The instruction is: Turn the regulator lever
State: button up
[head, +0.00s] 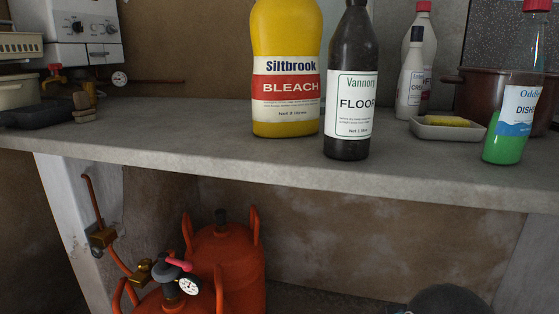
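The regulator (170,278) sits on top of the front orange gas cylinder (150,303), under the counter at the lower left. Its pinkish-red lever (179,263) lies across the top and points to the right, slightly downward. A round white gauge (187,286) is just below the lever. A brass fitting (139,272) joins the regulator's left side. My gripper cannot be made out in the head view. A dark rounded shape shows at the bottom right edge, and I cannot tell what it is.
A second orange cylinder (232,262) with upright handles stands close behind. The grey counter (205,140) overhangs the cylinders and holds bottles. The space right of the cylinders looks open.

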aim_at(165, 261)
jog(key=u, duration=1.25)
